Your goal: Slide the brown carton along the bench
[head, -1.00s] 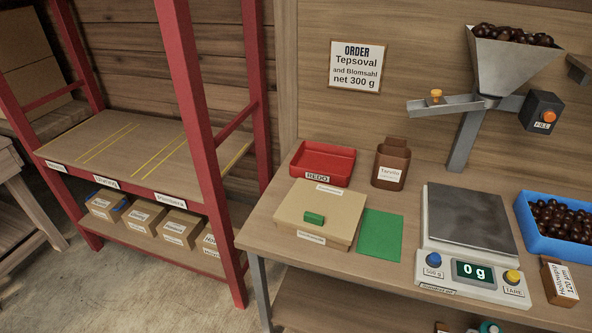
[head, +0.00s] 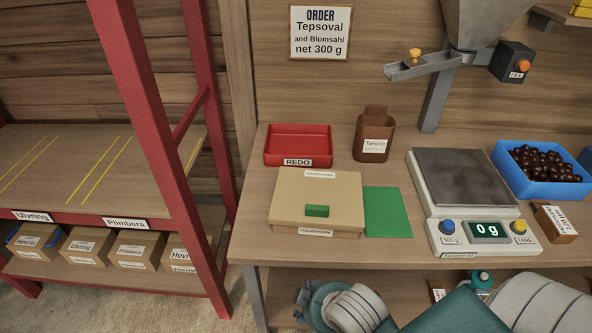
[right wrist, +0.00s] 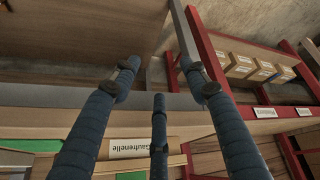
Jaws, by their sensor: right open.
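In the right wrist view the carton's label (right wrist: 141,148) shows at the bottom, partly behind the fingers. My right gripper (right wrist: 160,76) has its dark blue fingers spread, with nothing held between them.
A red tray (head: 298,145) and a dark brown holder (head: 374,138) stand behind the carton. A scale (head: 430,225) reading 0 g stands right of the green sheet, then a blue crate (head: 545,189) of chestnuts. A red rack (head: 150,140) stands left of the bench.

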